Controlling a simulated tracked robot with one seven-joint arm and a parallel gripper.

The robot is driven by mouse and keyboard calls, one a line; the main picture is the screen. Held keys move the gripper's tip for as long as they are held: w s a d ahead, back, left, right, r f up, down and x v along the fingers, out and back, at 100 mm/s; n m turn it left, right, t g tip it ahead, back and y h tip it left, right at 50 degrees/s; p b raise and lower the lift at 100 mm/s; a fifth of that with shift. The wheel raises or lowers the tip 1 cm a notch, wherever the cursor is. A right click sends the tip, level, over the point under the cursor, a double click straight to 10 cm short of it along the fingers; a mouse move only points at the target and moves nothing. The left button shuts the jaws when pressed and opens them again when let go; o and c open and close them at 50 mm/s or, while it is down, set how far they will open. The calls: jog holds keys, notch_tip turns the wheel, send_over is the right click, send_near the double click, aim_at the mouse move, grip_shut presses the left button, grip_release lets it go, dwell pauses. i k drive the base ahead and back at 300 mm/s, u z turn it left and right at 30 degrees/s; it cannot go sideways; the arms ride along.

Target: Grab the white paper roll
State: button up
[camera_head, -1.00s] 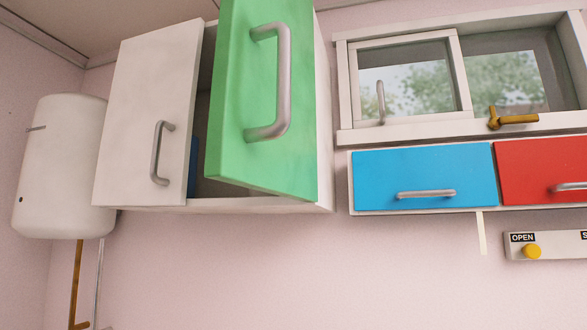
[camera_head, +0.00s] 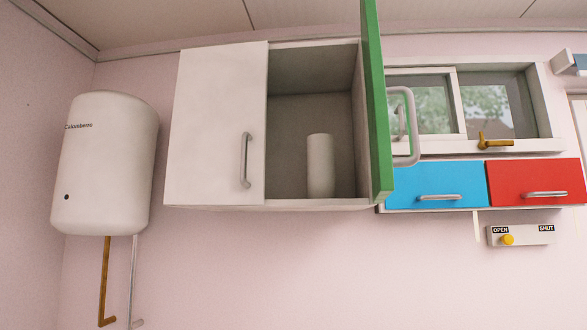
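The white paper roll (camera_head: 320,165) stands upright on the floor of the open right half of the wall cabinet (camera_head: 285,203). It is near the right side of that opening, and nothing stands in front of it. The cabinet's green door (camera_head: 375,110) is swung wide open and seen nearly edge-on at the right of the opening. The white left door (camera_head: 215,125) with its metal handle is shut. My gripper is not in view.
A white water heater (camera_head: 105,165) with pipes below hangs left of the cabinet. A window (camera_head: 490,147) and blue (camera_head: 430,187) and red (camera_head: 535,180) fronts are at the right. An OPEN/SHUT panel (camera_head: 530,235) with a yellow knob is below them. The wall below the cabinet is bare.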

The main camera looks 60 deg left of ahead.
aim_at(321, 171)
jog(key=u, duration=0.2)
jog(key=k, duration=0.65)
jog(key=u, duration=2)
jog(key=i, duration=1)
jog(key=u, duration=0.05)
